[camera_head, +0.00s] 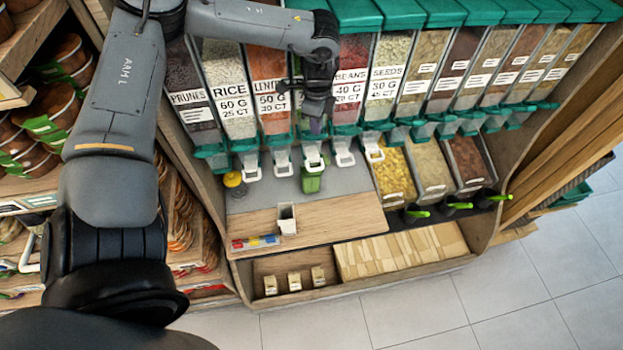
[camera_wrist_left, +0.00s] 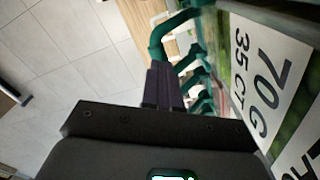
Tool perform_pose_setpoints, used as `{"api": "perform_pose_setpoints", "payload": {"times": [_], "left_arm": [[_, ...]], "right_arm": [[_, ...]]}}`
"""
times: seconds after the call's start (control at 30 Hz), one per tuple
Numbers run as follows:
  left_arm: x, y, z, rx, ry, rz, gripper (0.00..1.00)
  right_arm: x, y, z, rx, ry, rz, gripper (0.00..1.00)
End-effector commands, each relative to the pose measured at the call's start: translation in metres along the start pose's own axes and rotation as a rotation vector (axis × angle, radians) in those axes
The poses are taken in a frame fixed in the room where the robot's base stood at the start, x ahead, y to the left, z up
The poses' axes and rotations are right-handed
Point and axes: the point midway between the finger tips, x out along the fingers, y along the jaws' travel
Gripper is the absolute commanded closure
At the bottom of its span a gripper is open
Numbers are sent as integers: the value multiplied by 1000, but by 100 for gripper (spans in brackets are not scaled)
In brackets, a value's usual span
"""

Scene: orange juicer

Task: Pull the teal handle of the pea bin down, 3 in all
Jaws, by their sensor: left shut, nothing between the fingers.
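The pea bin is mostly hidden in the head view behind my left gripper (camera_head: 316,124), between the lentil bin (camera_head: 268,85) and the bean bin (camera_head: 350,85). A teal dispenser part (camera_head: 310,137) shows just below the fingers. In the left wrist view a curved teal handle (camera_wrist_left: 172,32) is close to the dark fingers of my left gripper (camera_wrist_left: 163,72), beside a label reading 70 G 35 CT; I cannot tell whether they touch. The left fingers are together, with nothing held. A small green container (camera_head: 312,182) stands under the pea spout. My right gripper is out of view.
Other bins with teal fittings stand in a row on both sides, close to the gripper. Open floor lies in front.

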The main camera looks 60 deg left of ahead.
Motion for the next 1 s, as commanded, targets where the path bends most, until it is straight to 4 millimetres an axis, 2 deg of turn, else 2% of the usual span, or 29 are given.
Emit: {"api": "perform_pose_setpoints", "payload": {"times": [0.37, 0.57, 1.0], "left_arm": [[20, 0, 0, 0, -1, -1, 100], [19, 0, 1, -1, -2, 0, 100], [40, 4, 0, -3, -5, -1, 100]], "right_arm": [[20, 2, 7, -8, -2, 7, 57], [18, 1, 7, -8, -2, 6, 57], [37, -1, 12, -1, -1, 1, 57]]}}
